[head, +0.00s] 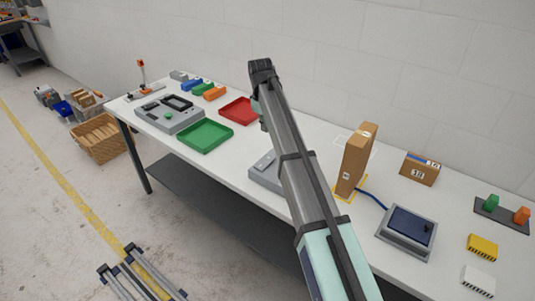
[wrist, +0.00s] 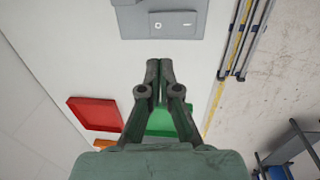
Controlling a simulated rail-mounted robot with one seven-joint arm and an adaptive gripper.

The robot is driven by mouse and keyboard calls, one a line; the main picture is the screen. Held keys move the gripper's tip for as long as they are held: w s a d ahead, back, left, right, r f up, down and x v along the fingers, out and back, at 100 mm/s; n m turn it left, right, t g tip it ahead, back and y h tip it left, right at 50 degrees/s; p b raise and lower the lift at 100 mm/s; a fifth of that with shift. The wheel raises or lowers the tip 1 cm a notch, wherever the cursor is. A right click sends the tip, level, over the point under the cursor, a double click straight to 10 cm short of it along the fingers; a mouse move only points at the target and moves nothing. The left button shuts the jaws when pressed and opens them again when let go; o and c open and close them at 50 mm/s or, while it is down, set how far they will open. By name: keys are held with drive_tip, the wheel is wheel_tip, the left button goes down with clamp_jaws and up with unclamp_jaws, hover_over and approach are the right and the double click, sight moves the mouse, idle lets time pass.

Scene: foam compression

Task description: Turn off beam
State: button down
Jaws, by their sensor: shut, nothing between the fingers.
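A grey switch box (wrist: 162,20) is at the top of the wrist view, with a light rocker switch (wrist: 173,24) marked O and I. My gripper (wrist: 154,64) is shut and empty. Its fingertips appear just below the switch box in that view, apart from the rocker in the picture; the height gap cannot be told. In the head view the grey box (head: 261,174) stands near the table's front edge, partly hidden behind my arm.
A green tray (head: 205,136) and a red tray (head: 239,111) lie left of my arm on the white table. A grey device (head: 182,120) stands farther left. Right of my arm are an upright brown block (head: 355,160), a blue-topped scale (head: 407,228) and a small carton (head: 420,169).

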sight(268, 158)
drive_tip(key=f+p, duration=0.1)
drive_tip(key=f, duration=0.3)
drive_tip(key=w+f+p, duration=0.1)
drive_tip(key=f+p, duration=0.1)
drive_tip(key=f, duration=0.3)
drive_tip(key=f+p, duration=0.1)
drive_tip(key=f, duration=0.4)
drive_tip(key=shift+w+d+p, duration=0.15)
drive_tip(key=shift+d+p, duration=0.15)
drive_tip(key=shift+d, duration=0.1)
drive_tip(key=shift+w+f+g, duration=0.2)
drive_tip(key=shift+f+g, duration=0.15)
drive_tip(key=shift+g, duration=0.05)
drive_tip(key=shift+s, duration=0.1)
drive_tip(key=shift+s+a+r, duration=0.3)
drive_tip(key=shift+s+r, duration=0.1)
drive_tip(key=shift+s, duration=0.2)
drive_tip(key=shift+p, duration=0.3)
wheel_tip(268, 158, up, 14)
drive_tip(key=w+b, duration=0.1)
drive_tip(key=shift+w+d+b, duration=0.15)
drive_tip(key=shift+d+b, duration=0.25)
